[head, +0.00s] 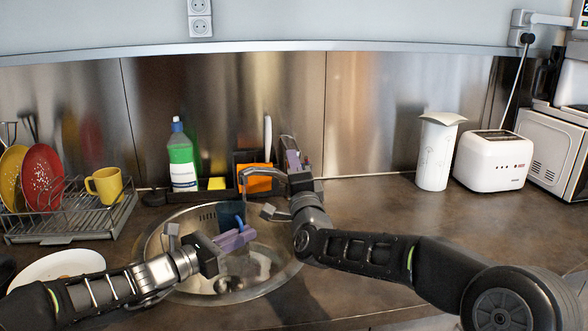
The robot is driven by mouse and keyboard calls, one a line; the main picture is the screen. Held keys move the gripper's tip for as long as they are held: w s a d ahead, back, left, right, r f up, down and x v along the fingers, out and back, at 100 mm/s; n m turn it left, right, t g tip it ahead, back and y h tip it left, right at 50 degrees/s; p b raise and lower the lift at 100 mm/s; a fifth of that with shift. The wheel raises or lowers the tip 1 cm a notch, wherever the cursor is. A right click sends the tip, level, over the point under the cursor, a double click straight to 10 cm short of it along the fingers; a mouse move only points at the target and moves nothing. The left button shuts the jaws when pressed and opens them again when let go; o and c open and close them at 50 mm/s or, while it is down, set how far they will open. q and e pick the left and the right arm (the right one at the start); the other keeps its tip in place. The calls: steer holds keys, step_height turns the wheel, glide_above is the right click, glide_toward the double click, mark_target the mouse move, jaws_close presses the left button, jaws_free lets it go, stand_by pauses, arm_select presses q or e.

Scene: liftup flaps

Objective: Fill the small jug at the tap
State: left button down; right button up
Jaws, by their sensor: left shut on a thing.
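The small jug (229,211) is dark blue and is held over the round steel sink (160,240). My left gripper (240,236) is shut on it at its brighter blue handle side, and the purple fingers hide part of it. The tap (266,173) is a grey curved spout at the back of the sink. Its outlet end is just above the jug's top. I cannot tell whether water runs. My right gripper (292,156) is raised at the tap's base, with its purple fingers pointing up. Its wrist hides the tap's lower part, and its finger gap is unclear.
A dish rack (75,218) with plates and a yellow mug (104,185) stands at the left. A white plate (60,264) lies front left. The counter (385,205) is clear before the toaster (492,160).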

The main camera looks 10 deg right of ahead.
steer(key=shift+s+f, duration=0.1)
steer(key=shift+s, duration=0.35)
steer(key=w+d+r+m+g+h, duration=0.1)
steer(key=w+d, duration=0.1)
steer(key=d, duration=0.5)
steer(key=w+d+r+m+g+h, duration=0.1)
steer(key=d+r+m, duration=0.1)
steer(key=d, duration=0.4)
steer(key=n+g+y, duration=0.3)
steer(key=n+y, duration=0.1)
steer(key=y, duration=0.3)
glide_toward(287, 137)
steer(key=v, duration=0.3)
steer(key=shift+w+f, duration=0.1)
steer(key=shift+w, duration=0.1)
steer(key=x, duration=1.1)
steer(key=shift+w+a, duration=0.25)
steer(key=shift+w, duration=0.1)
